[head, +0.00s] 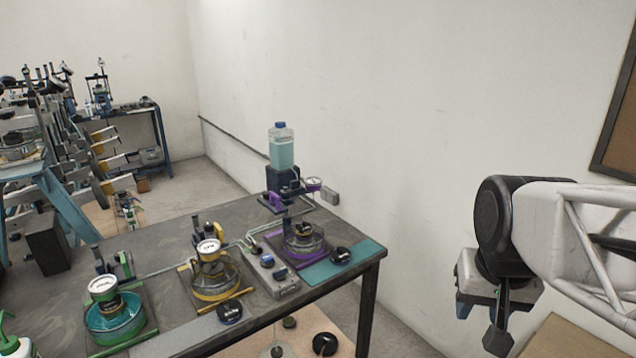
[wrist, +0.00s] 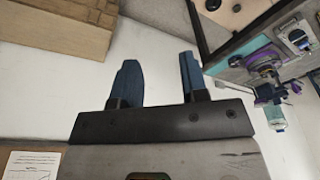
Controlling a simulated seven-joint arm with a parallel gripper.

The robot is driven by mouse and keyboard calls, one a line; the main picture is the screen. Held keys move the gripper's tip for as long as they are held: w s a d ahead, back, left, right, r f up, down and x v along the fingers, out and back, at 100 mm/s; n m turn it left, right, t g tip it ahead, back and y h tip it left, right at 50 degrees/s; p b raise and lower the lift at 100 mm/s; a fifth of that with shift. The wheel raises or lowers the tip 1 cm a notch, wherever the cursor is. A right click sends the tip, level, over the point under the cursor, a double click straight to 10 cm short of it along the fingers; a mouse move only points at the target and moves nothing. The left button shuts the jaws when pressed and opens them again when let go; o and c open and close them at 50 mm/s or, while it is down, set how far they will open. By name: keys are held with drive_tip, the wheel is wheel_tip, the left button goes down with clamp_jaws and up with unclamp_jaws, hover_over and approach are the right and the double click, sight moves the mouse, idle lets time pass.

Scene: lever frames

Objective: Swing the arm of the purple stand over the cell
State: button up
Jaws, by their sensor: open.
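The purple stand (head: 273,203) is at the far right corner of the table, in front of a bottle of blue-green liquid. Its arm carries a white dial (head: 313,184) and a grey block at the end. The dial appears behind the purple-rimmed cell (head: 303,243), not over it. The purple stand and cell also show small and tilted at the right of the wrist view (wrist: 265,75). My gripper (head: 499,335) hangs right of the table, well apart from the stand. In the wrist view, its two blue fingers (wrist: 160,82) are spread with nothing between them.
A yellow stand (head: 209,252) and a green stand (head: 103,290) have their dials over their cells. A grey control box (head: 272,275) and black knobs sit near the purple cell. A bottle (head: 282,147) stands behind. A wall runs behind the table; open space separates my gripper from it.

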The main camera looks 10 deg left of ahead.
drive_tip(key=w+a+r+m, duration=0.1)
drive_tip(key=w+a+r, duration=0.2)
drive_tip(key=w, duration=0.5)
drive_tip(key=w+a+r+m, duration=0.1)
drive_tip(key=w+a+r, duration=0.2)
drive_tip(key=w, duration=0.5)
drive_tip(key=m+g, duration=0.2)
drive_tip(key=m, duration=0.5)
hover_over(294, 181)
drive_tip(key=f, duration=0.6)
drive_tip(key=shift+w+a, duration=0.1)
drive_tip(key=shift+w, duration=0.1)
drive_tip(key=shift+f, duration=0.1)
drive_tip(key=shift+f, duration=3.85)
